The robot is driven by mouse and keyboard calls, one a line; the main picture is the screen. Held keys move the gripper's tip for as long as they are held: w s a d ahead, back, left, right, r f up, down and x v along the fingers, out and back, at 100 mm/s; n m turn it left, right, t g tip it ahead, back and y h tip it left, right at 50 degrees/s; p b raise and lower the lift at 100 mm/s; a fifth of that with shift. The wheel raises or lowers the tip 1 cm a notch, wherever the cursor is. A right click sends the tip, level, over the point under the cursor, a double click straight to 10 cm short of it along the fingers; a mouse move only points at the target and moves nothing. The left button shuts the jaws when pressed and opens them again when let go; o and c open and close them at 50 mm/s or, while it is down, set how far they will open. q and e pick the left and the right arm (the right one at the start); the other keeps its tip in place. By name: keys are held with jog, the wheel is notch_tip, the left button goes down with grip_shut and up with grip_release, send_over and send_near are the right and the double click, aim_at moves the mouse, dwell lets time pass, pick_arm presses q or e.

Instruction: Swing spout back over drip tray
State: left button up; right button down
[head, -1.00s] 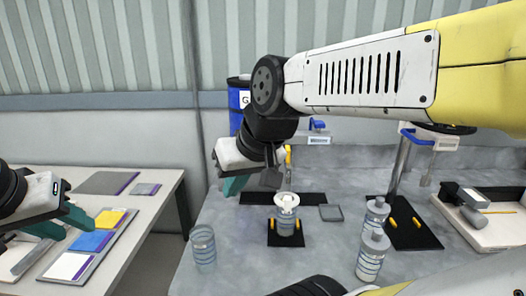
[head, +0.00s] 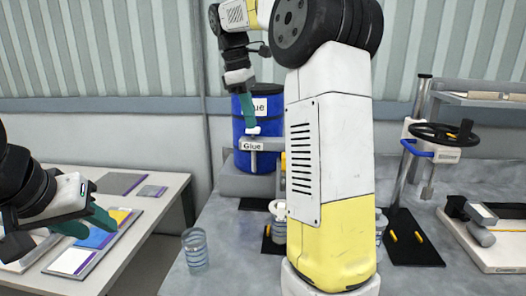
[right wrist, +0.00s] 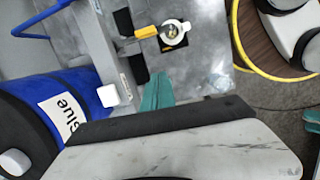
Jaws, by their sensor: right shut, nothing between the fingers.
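The grey spout arm (head: 262,145) carries a "Glue" label and a white knob (head: 254,131) in front of the blue drum (head: 260,108). In the right wrist view its yellow end (right wrist: 147,32) reaches to the edge of the white-topped jar (right wrist: 174,29). My right gripper (head: 250,120) is shut and empty, pointing down just above the knob; its fingers show beside the knob in the right wrist view (right wrist: 157,92). Contact cannot be told. My left gripper (head: 90,222) is open over the left table. No drip tray can be made out surely; my arm hides much of the bench.
A clear jar (head: 195,249) stands at the bench's front left. A hand-wheel press (head: 446,134) and a scale (head: 482,230) stand at the right. The left table (head: 155,190) holds coloured cards. A gap separates table and bench.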

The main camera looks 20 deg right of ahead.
aim_at(284, 166)
jog(key=shift+w+d+n+g, duration=0.3)
jog(key=shift+w+d+n, duration=0.1)
jog(key=shift+w, duration=0.25)
jog(key=s+d+f, duration=0.2)
jog(key=d+f, duration=0.3)
jog(key=f, duration=0.4)
jog(key=shift+s+d+f, duration=0.35)
jog(key=shift+s+f, duration=0.05)
